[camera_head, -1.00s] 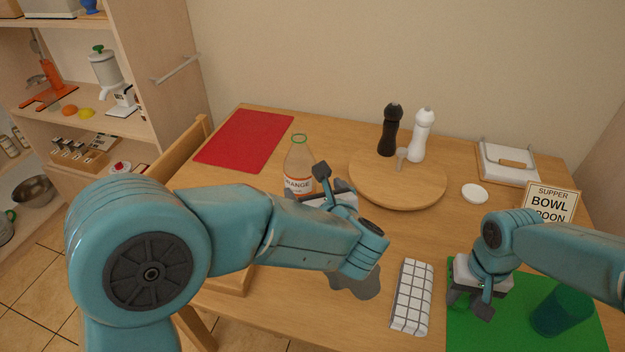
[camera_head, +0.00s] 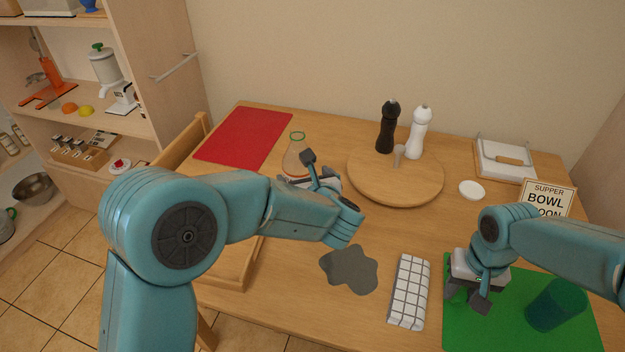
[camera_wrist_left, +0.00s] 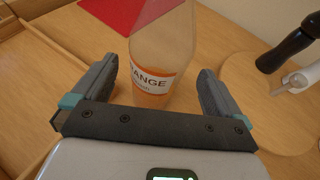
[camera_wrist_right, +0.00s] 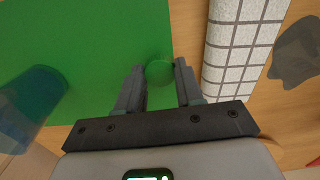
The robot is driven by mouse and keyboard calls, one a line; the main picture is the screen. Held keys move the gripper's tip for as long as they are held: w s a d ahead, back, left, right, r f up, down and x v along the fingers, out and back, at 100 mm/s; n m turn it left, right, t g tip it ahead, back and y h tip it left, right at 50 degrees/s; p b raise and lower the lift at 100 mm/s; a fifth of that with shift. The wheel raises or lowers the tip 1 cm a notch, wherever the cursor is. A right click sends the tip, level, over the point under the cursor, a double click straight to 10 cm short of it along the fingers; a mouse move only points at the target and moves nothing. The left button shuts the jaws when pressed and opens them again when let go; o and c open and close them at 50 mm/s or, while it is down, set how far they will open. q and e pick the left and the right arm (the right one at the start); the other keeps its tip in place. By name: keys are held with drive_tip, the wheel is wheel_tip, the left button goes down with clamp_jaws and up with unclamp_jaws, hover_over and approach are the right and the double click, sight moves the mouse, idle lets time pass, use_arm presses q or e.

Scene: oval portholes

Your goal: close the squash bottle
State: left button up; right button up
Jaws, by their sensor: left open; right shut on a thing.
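The squash bottle (camera_head: 297,158) stands upright on the table, clear with an orange label and a green ring at its uncapped mouth. In the left wrist view the bottle (camera_wrist_left: 160,55) stands between the spread fingers of my left gripper (camera_wrist_left: 157,70), with gaps at both sides. My left gripper (camera_head: 325,180) is open and hides the bottle's lower part in the head view. My right gripper (camera_wrist_right: 160,78) is shut on a round green cap (camera_wrist_right: 159,72), low over the green mat.
A checkered cloth (camera_head: 408,290) lies left of the green mat (camera_head: 515,325), which bears a teal glass (camera_head: 556,305). A grey spill (camera_head: 350,270) lies mid-table. A round board (camera_head: 395,185) with two mills stands behind. A red mat (camera_head: 243,138) lies back left.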

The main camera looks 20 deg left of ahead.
use_arm(q)
drive_tip(key=p+x, duration=0.1)
drive_tip(key=x, duration=0.4)
drive_tip(key=shift+w, duration=0.1)
use_arm(e)
drive_tip(key=shift+r, duration=0.5)
use_arm(q)
drive_tip(key=c, duration=1.3)
drive_tip(key=shift+r, duration=0.15)
